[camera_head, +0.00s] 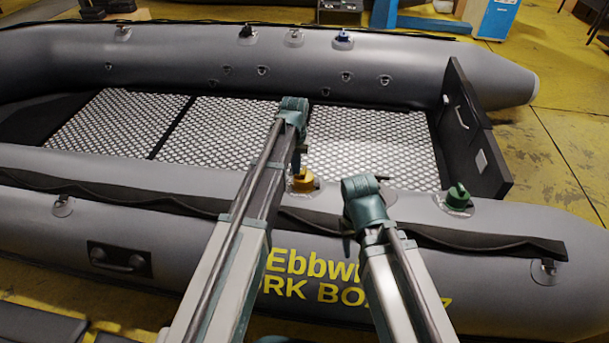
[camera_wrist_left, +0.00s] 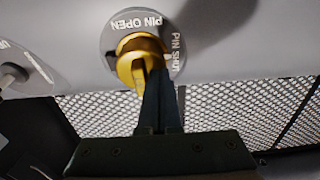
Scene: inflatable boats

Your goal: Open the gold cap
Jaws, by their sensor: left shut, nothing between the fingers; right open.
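The gold cap (camera_head: 304,181) sits on the near tube of the grey inflatable boat. In the left wrist view the gold cap (camera_wrist_left: 137,62) sits on a grey disc (camera_wrist_left: 112,43) marked PIN OPEN and PIN SHUT. My left gripper (camera_head: 296,163) is right beside the cap in the head view. In the left wrist view its dark fingers (camera_wrist_left: 160,82) are shut, with the tips against or very close to the cap's raised grip; I cannot tell if they touch. My right gripper (camera_head: 347,240) is open over the near tube, right of the cap, its fingers largely hidden.
A green cap (camera_head: 457,196) sits on the near tube to the right. A blue cap (camera_head: 343,37), a white cap (camera_head: 294,36) and a black cap (camera_head: 247,32) are on the far tube. A grey fitting (camera_wrist_left: 15,75) is left in the wrist view. A black transom (camera_head: 470,125) closes the boat's right end.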

